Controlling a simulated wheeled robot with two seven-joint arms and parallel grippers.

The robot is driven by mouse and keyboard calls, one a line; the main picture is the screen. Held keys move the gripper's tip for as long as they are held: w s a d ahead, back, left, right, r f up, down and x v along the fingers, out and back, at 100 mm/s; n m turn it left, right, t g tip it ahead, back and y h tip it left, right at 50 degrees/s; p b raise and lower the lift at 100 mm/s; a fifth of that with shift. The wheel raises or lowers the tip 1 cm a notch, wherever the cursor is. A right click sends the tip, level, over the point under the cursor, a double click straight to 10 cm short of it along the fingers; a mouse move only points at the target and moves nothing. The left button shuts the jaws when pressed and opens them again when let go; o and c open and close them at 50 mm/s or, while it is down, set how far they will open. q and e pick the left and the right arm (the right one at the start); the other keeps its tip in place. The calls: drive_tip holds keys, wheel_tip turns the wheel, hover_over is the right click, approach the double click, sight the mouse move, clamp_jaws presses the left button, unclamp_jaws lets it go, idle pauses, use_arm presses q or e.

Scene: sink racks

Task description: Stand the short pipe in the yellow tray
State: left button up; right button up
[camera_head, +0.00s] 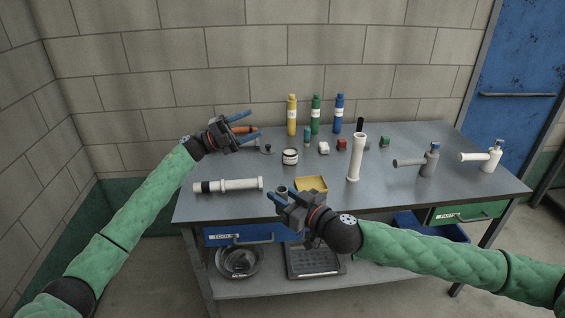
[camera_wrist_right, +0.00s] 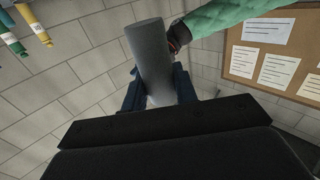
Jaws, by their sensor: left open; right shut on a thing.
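The short pipe is a plain grey cylinder (camera_wrist_right: 152,60) held between the two fingers of my right gripper (camera_wrist_right: 160,88) in the right wrist view. In the head view my right gripper (camera_head: 277,200) is just left of and in front of the yellow tray (camera_head: 312,191), and only the round end of the pipe (camera_head: 281,189) shows by the fingers. The yellow tray is a small open box near the table's front edge. My left gripper (camera_head: 245,126) is open and empty over the back left of the table.
A white pipe (camera_head: 238,184) lies at the front left. A tall white pipe (camera_head: 355,160) stands right of the tray. Yellow, green and blue bottles (camera_head: 315,115) stand at the back, with a jar (camera_head: 290,157) and small blocks before them.

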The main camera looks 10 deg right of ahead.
use_arm(q)
drive_tip(key=s+d+r+m+g+y, duration=0.3)
drive_tip(key=s+d+m+g+y, duration=0.25)
drive_tip(key=s+d, duration=0.25)
drive_tip(key=m+t+y, duration=0.5)
drive_tip(key=m+y, duration=0.1)
drive_tip(key=y, duration=1.1)
hover_over(282, 189)
wheel_tip(282, 189, down, 3)
drive_tip(key=shift+d+f+n+h, duration=0.1)
drive_tip(key=shift+d+n+h, duration=0.05)
drive_tip(key=shift+n+h, duration=0.1)
drive_tip(key=shift+f, duration=0.15)
wheel_tip(282, 189, down, 12)
drive_tip(key=shift+r, duration=0.15)
